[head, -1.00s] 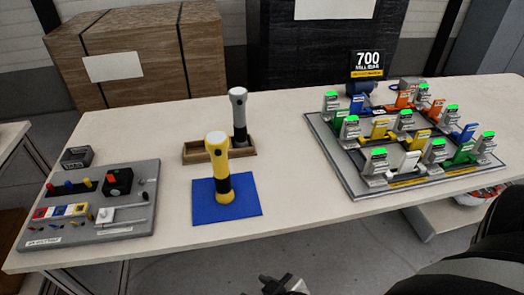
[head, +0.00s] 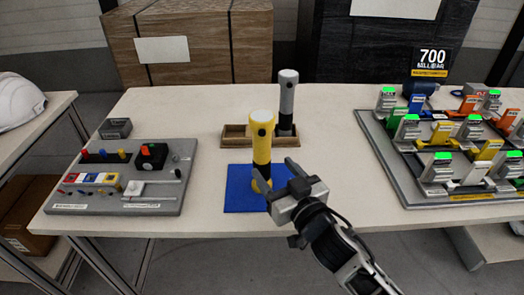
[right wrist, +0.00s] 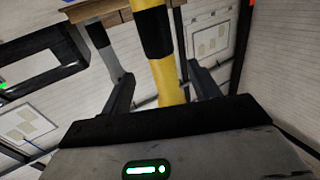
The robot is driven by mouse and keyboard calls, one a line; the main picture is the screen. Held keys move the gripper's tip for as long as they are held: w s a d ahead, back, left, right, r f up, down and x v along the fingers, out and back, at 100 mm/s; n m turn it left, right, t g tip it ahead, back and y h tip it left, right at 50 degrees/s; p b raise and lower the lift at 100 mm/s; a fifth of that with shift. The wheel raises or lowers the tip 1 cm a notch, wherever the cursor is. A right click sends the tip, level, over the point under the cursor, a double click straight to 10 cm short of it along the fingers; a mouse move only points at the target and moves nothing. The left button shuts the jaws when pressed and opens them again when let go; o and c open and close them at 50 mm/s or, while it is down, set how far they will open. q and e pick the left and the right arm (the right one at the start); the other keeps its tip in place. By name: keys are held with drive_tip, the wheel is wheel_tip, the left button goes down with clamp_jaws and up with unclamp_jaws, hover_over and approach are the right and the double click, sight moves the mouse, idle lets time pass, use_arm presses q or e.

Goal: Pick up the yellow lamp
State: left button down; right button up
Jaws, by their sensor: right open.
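The yellow lamp (head: 262,124) stands upright on a blue mat (head: 238,190), with a black band around its middle. My right gripper (head: 275,176) is open at the lamp's lower part, coming from the front right. In the right wrist view the lamp (right wrist: 168,75) passes between the two open fingers (right wrist: 162,85), with room visible on both sides. The gripper partly hides the lamp's lower end in the head view. My left gripper is out of view.
A grey lamp (head: 287,100) stands close behind in a wooden tray (head: 235,138). A white helmet (head: 18,100) sits on another table at far left.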

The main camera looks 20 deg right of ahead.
sight(266, 160)
drive_tip(key=shift+w+a+p, duration=0.15)
drive_tip(key=shift+w+a, duration=0.05)
drive_tip(key=shift+w, duration=0.8)
drive_tip(key=shift+w+a+p, duration=0.1)
drive_tip(key=shift+w+a, duration=0.15)
drive_tip(key=shift+w, duration=0.8)
drive_tip(key=shift+w+a+p, duration=0.15)
drive_tip(key=shift+w+a, duration=0.05)
drive_tip(key=shift+w, duration=0.8)
drive_tip(key=c, duration=1.2)
drive_tip(key=shift+r, duration=0.1)
drive_tip(key=shift+c, duration=0.4)
drive_tip(key=shift+r, duration=0.1)
